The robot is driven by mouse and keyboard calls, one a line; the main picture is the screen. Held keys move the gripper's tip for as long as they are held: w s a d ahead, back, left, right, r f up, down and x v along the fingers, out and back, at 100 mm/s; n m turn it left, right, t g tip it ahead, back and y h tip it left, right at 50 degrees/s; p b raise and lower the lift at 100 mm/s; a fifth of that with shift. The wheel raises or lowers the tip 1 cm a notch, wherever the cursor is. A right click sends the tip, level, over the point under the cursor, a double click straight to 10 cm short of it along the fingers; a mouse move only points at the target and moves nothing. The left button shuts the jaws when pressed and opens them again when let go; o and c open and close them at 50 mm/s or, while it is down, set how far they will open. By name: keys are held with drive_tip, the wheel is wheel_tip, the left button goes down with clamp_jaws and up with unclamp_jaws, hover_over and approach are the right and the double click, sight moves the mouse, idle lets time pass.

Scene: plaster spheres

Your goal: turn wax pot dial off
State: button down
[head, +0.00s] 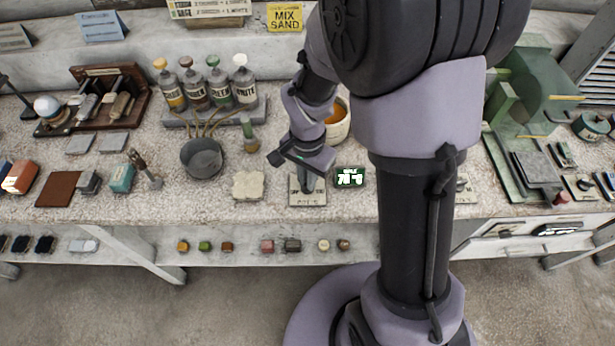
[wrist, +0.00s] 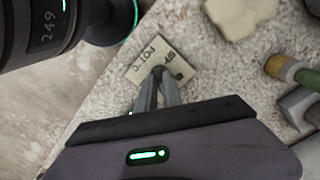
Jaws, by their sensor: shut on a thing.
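The wax pot (head: 337,128), a pale round pot with orange wax in it, stands on the bench partly behind my arm. In front of it lies a small pale dial plate (head: 306,199). The plate also shows in the wrist view (wrist: 138,73), with dark lettering and marks. My gripper (head: 305,186) points down over the middle of the plate. In the wrist view its two narrow fingers (wrist: 159,80) meet at the plate's centre, closed on the dial. The dial itself is mostly hidden by the fingertips, so its setting cannot be read.
A small dark display (head: 350,177) with lit digits stands right of the plate. A pale slab (head: 247,186) lies to the left, with a dark pot (head: 202,157) and a green-banded brush (head: 249,135) behind. My arm hides the bench further right.

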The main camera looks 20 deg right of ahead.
drive_tip(key=shift+n, duration=0.3)
drive_tip(key=n+p, duration=0.1)
drive_tip(key=n, duration=0.2)
drive_tip(key=n+p, duration=0.1)
drive_tip(key=n, duration=0.2)
drive_tip(key=shift+r+n, duration=0.1)
drive_tip(key=shift+n, duration=0.3)
drive_tip(key=n+p, duration=0.1)
drive_tip(key=n, duration=0.2)
drive_tip(key=n+p, duration=0.1)
drive_tip(key=n, duration=0.3)
drive_tip(key=n+p, duration=0.2)
drive_tip(key=n, duration=0.5)
drive_tip(key=shift+p, duration=0.35)
drive_tip(key=n+p, duration=0.2)
drive_tip(key=n, duration=0.4)
drive_tip(key=shift+n, duration=0.4)
